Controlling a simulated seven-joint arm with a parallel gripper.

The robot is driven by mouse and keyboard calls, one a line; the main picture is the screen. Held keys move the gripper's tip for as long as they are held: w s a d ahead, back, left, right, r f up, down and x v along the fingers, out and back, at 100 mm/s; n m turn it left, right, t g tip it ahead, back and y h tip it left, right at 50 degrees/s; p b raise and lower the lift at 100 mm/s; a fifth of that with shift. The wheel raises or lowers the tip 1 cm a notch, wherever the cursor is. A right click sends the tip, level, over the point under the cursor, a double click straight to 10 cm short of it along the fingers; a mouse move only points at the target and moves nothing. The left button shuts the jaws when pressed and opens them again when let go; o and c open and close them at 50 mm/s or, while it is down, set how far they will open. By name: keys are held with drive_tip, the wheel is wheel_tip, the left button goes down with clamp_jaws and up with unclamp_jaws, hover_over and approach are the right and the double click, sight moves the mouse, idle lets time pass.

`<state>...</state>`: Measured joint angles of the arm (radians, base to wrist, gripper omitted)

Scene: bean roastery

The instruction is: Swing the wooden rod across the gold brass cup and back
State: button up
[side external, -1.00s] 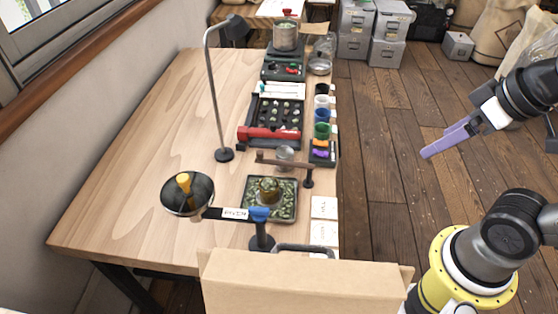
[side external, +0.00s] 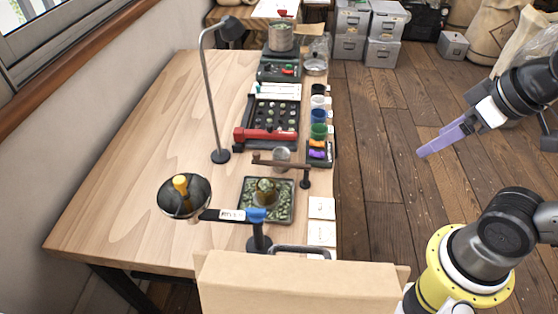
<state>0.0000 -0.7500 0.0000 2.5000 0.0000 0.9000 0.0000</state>
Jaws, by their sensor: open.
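The wooden rod (side external: 280,163) is a thin brown bar reaching left from the top of a short dark post (side external: 305,180). A gold-brown cup (side external: 265,194), likely the brass cup, stands in a dark square tray of greenish beans (side external: 284,211). The rod lies on the far side of the cup, apart from it in the picture. My gripper (side external: 425,151), with purple fingers, is open and empty. It hangs over the floor to the right of the table, well away from the rod and cup.
A blue-topped stand (side external: 257,233) holds a dark labelled arm reaching to a dark bowl (side external: 172,207). A lamp (side external: 219,156) stands further back. A cardboard box (side external: 300,285) is in front. The table's left side is clear.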

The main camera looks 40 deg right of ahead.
drive_tip(key=shift+n, duration=0.3)
drive_tip(key=c, duration=0.4)
drive_tip(key=w+r+n, duration=0.8)
drive_tip(key=w+r, duration=0.1)
drive_tip(key=r, duration=0.1)
drive_tip(key=n+g, duration=0.6)
drive_tip(key=n, duration=0.3)
hover_over(256, 153)
wheel_tip(256, 153, down, 19)
wheel_tip(256, 153, down, 14)
drive_tip(key=shift+r, duration=0.1)
